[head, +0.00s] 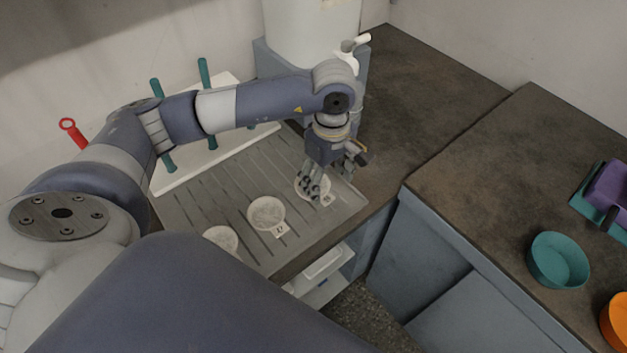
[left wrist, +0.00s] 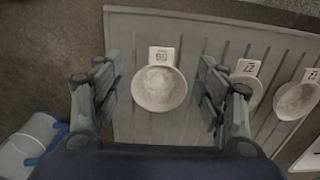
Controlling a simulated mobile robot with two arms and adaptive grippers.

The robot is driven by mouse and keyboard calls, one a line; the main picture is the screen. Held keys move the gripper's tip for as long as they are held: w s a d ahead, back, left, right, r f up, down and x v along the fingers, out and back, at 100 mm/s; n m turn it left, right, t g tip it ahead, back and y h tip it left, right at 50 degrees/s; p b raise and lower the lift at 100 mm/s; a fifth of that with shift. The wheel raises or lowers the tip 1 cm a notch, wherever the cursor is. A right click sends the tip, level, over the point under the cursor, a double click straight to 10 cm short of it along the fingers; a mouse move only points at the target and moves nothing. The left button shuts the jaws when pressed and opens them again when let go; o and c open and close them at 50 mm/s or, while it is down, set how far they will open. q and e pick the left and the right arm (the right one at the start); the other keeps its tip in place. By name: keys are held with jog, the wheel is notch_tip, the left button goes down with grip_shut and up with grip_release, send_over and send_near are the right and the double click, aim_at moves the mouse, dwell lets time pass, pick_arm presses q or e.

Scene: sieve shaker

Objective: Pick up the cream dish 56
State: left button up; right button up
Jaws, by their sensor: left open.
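The cream dish 56 (left wrist: 159,90) is a shallow round bowl with pale contents and a small white tag at its rim; the tag's number is upside down and blurred. It sits on the grey grooved tray (left wrist: 135,28). My left gripper (left wrist: 159,80) is open, its fingers on either side of the dish and apart from it. In the head view my left gripper (head: 316,188) points down at the dish (head: 301,184) at the tray's right end and partly hides it. My right gripper is not in view.
A dish tagged 27 (head: 266,212) and another cream dish (head: 221,239) sit in a row on the tray. A white rack with teal pegs (head: 203,160) stands behind. A white container (head: 310,25) stands at the back. A teal bowl (head: 558,259) is on the right counter.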

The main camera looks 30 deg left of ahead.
aim_at(325, 197)
pick_arm(q)
notch_tip(325, 197, down, 5)
jog(key=shift+s+a+r+p, duration=0.1)
jog(key=shift+a+p, duration=0.05)
jog(key=shift+p, duration=0.75)
jog(key=shift+f, duration=0.5)
grip_shut()
